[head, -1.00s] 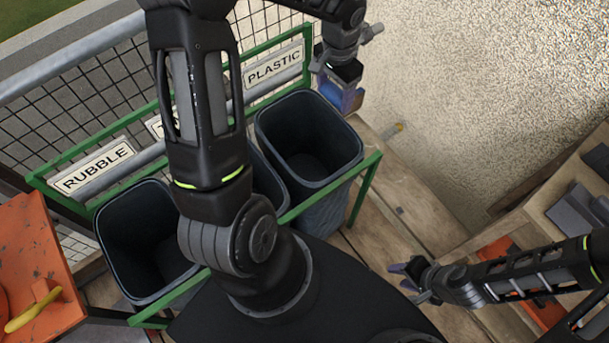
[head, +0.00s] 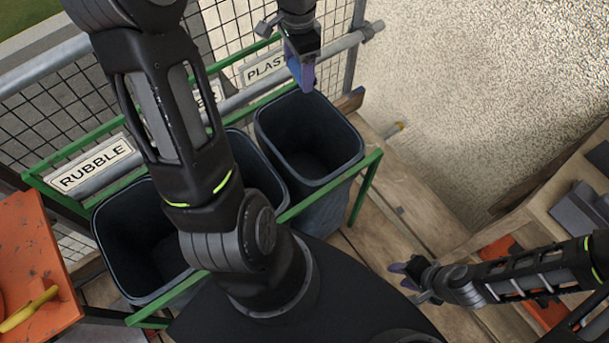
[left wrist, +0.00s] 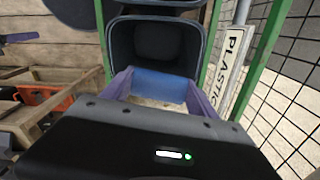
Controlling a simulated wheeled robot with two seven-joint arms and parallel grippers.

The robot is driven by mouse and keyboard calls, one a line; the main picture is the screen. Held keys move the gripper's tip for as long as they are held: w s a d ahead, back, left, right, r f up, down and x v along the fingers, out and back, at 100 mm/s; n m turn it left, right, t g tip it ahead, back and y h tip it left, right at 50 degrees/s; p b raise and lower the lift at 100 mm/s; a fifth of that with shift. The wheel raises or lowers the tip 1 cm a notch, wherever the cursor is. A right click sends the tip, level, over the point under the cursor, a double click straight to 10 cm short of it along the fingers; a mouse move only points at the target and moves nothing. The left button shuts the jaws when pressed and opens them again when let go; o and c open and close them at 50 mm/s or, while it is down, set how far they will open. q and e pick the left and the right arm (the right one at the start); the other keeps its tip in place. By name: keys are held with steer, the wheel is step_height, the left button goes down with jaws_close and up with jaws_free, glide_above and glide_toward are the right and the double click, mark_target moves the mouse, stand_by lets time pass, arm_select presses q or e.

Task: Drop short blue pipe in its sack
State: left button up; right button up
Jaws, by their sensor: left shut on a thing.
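My left gripper (head: 302,82) is above the back rim of the bin under the PLASTIC sign, fingers pointing down. In the left wrist view it is shut on the short blue pipe (left wrist: 158,86), held crosswise between the purple fingers. In the head view, the fingers largely hide the pipe. The dark open bin (head: 335,150) under the PLASTIC sign (head: 262,68) looks empty; it also shows in the left wrist view (left wrist: 190,52), beyond the pipe. My right gripper (head: 408,279) is low at the right, with its fingers apart and empty.
A bin under the RUBBLE sign (head: 93,165) stands at the left, with another bin (head: 268,175) between, partly behind my left arm. A green frame (head: 345,172) holds the bins. A mesh fence is behind them. An orange surface (head: 35,255) with a yellow thing is at far left.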

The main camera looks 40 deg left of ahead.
arm_select(q)
steer(key=shift+f+b, duration=1.4)
steer(key=shift+f, duration=0.85)
steer(key=o, duration=1.4)
steer(key=shift+r, duration=0.1)
step_height(320, 180, up, 8)
steer(key=shift+f, duration=0.1)
steer(key=shift+f, duration=0.1)
